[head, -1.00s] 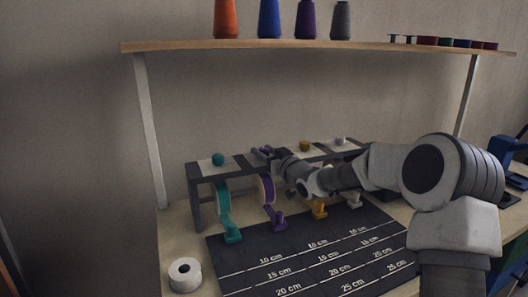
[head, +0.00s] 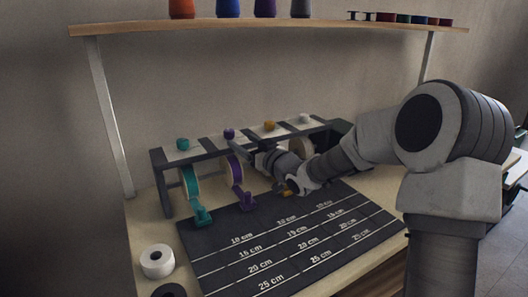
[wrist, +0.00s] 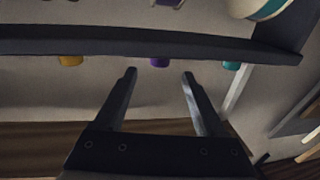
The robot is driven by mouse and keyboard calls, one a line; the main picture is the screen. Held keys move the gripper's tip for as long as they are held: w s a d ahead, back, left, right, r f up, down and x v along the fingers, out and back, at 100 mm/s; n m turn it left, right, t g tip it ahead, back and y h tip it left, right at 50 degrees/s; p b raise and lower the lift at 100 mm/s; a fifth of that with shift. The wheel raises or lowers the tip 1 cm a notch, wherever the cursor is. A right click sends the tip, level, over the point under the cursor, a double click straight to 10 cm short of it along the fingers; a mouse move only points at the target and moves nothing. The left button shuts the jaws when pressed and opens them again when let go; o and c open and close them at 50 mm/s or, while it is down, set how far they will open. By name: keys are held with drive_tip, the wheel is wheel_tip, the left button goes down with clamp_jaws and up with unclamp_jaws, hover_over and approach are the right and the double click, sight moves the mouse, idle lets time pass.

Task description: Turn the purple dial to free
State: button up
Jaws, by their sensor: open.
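The purple dial (head: 229,134) is a small knob on top of the dark rack, between the teal dial and the yellow dial. In the wrist view the purple dial (wrist: 160,62) shows past the dark rack edge, in line with the gap between my fingertips. My gripper (wrist: 160,73) is open and empty, with its fingers pointing toward the dial but apart from it. In the head view my gripper (head: 249,147) is just right of the purple dial, partly hidden by my wrist. The dial's setting marks are too small to read.
The teal dial (head: 183,144), yellow dial (head: 269,126) and white dial (head: 304,118) share the rack (head: 160,165). Ribbon spools hang under it. A marked cutting mat (head: 225,240) lies in front, and a white roll (head: 157,261) stands at left. A shelf (head: 330,24) with thread cones is above.

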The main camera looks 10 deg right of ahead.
drive_tip(key=p+v, duration=0.1)
drive_tip(key=v, duration=0.8)
drive_tip(key=shift+f, duration=0.1)
